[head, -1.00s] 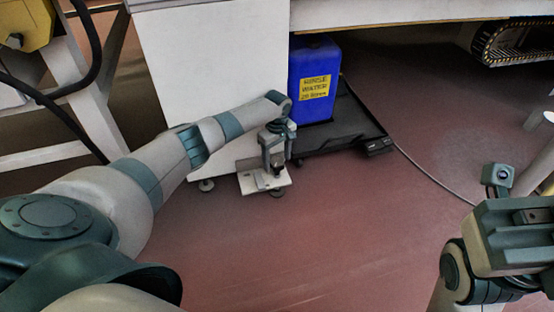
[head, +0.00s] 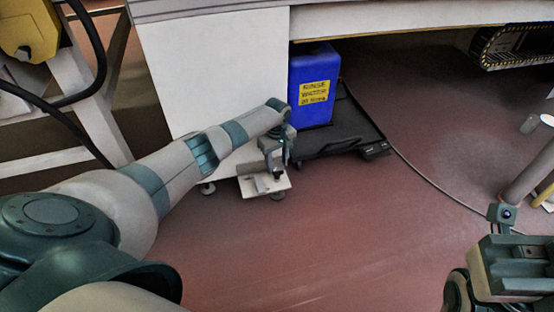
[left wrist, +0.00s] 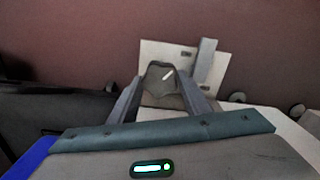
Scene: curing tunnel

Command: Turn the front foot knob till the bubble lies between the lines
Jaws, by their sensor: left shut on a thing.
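My left gripper (head: 277,168) reaches down in front of the white cabinet, low over the floor. The knob stands beside a pale foot plate (left wrist: 154,55), which also shows in the head view (head: 250,188). In the head view the fingers largely hide the knob. I cannot make out a bubble between lines. My right gripper housing (head: 522,262) is at the lower right; its fingertips do not show.
A blue rinse water canister (head: 313,65) stands on a black tray (head: 360,138) just right of the left gripper. The white cabinet (head: 205,75) is behind it. A cable (head: 430,176) crosses the floor to the right. The red-brown floor (head: 340,235) in front is clear.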

